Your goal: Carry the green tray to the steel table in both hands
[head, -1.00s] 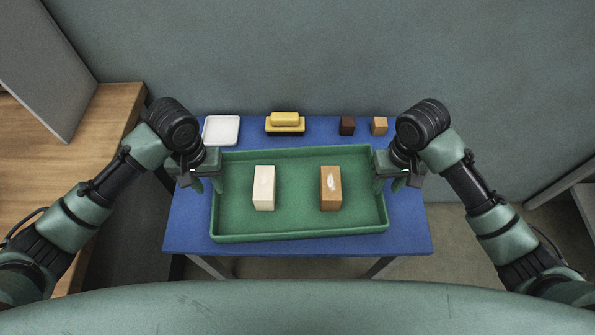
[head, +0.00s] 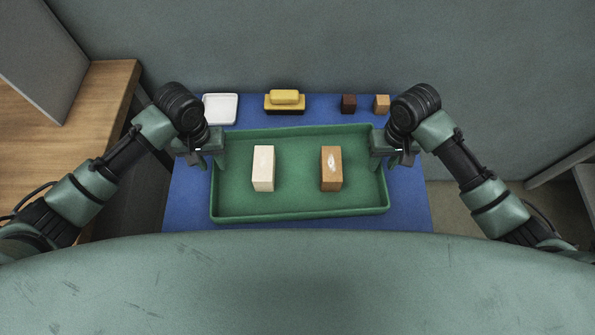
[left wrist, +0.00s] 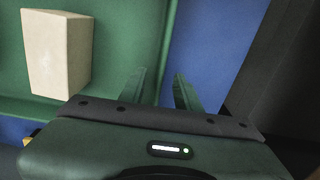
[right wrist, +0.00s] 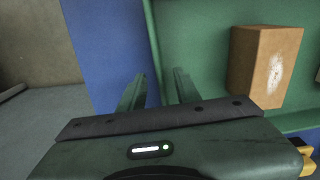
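The green tray (head: 300,211) lies on a blue-topped table (head: 190,215). It holds a cream block (head: 263,169) and a brown block with a pale mark (head: 331,169). My left gripper (head: 212,160) is at the tray's left wall; the left wrist view shows its fingers (left wrist: 160,90) apart, one on each side of the rim. My right gripper (head: 384,160) is at the right wall; in the right wrist view its fingers (right wrist: 158,90) are also apart, astride the rim. I cannot identify a steel table for certain.
Along the back of the blue table stand a white dish (head: 220,109), a yellow-and-black item (head: 285,102), a dark cube (head: 348,104) and a tan cube (head: 381,104). A wooden surface (head: 60,130) is at left. A grey edge (head: 586,180) shows at far right.

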